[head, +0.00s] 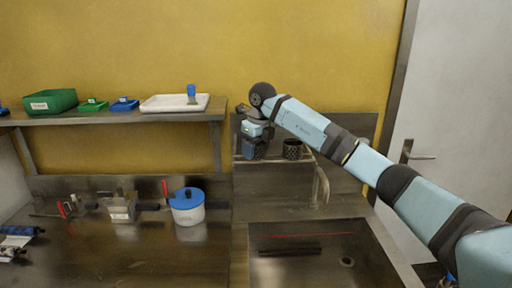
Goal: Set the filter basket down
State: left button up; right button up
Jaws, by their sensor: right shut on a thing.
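My right arm reaches in from the right, and its gripper (254,147) points down over a small wire rack (278,160) at the back of the sink. The gripper is shut on the filter basket, which is small, dark and mostly hidden by the gripper. I cannot tell whether the basket touches the rack. A dark mesh cup (292,149) stands upright on the rack just right of the gripper, apart from it. My left gripper is out of view.
The sink basin (345,262) lies below the rack. A white pot with a blue lid (187,206) and a metal block (121,208) stand on the counter at left. A wall shelf (110,117) holds green and blue bins and a white tray (174,103).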

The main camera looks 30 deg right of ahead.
jog(key=shift+f, duration=0.15)
jog(key=o, duration=0.9)
jog(key=r, duration=0.4)
jog(key=s+r, duration=0.1)
jog(key=r, duration=0.3)
jog(key=r+b, duration=0.1)
jog(key=r, duration=0.3)
jog(key=shift+s+d+r, duration=0.15)
jog(key=shift+s+d, duration=0.05)
jog(key=shift+s, duration=0.2)
